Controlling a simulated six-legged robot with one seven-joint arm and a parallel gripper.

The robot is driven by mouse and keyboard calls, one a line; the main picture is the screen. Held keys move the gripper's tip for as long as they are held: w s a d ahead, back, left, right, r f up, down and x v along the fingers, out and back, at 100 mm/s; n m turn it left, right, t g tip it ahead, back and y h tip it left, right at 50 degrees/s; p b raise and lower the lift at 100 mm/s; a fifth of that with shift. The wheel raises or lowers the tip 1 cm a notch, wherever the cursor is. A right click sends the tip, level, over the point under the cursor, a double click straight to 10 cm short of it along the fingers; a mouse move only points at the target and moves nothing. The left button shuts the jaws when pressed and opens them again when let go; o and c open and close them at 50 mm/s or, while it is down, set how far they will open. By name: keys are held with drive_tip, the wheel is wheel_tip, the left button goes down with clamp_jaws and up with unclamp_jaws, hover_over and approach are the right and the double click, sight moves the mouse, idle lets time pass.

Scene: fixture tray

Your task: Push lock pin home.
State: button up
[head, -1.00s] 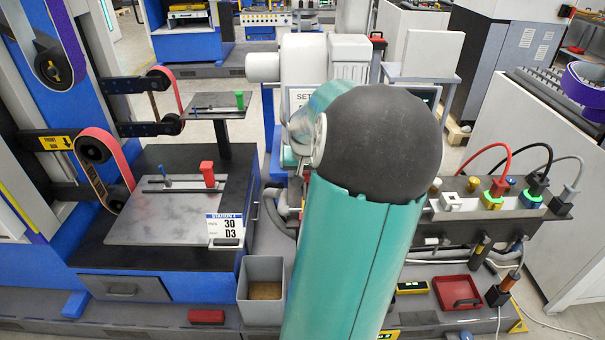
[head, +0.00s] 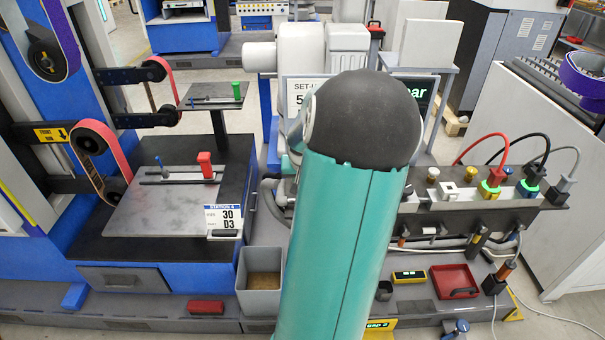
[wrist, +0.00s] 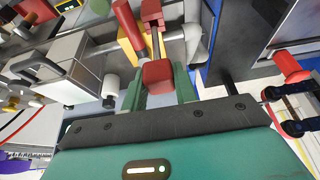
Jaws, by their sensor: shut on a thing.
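In the wrist view, my gripper (wrist: 160,82) has its two dark green fingers around a red block (wrist: 158,73). It is shut on this block. A thin brass-coloured rod (wrist: 156,42) shows just beyond the block, in line with it. The block looks like the head of the lock pin, but I cannot tell how deep the pin sits. A red cylinder (wrist: 126,18) with a yellow part beside it lies just left of the rod. A red bracket (wrist: 152,10) stands beyond the rod. In the head view my arm hides the gripper and the pin.
A grey panel (head: 470,214) with cables and knobs stands right of my arm in the head view. A red tray (head: 455,282) and a grey bin (head: 260,282) sit low. A belt station with a plate (head: 165,208) stands left. In the wrist view, a red-capped post (wrist: 290,66) is at right.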

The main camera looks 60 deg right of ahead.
drive_tip(key=shift+f, duration=0.4)
drive_tip(key=shift+f, duration=1.65)
idle(1.5)
drive_tip(key=o, duration=1)
drive_tip(key=shift+o, duration=0.2)
drive_tip(key=shift+r, duration=0.1)
drive_tip(key=v, duration=1.3)
drive_tip(key=shift+r, duration=0.3)
drive_tip(key=shift+a, duration=0.25)
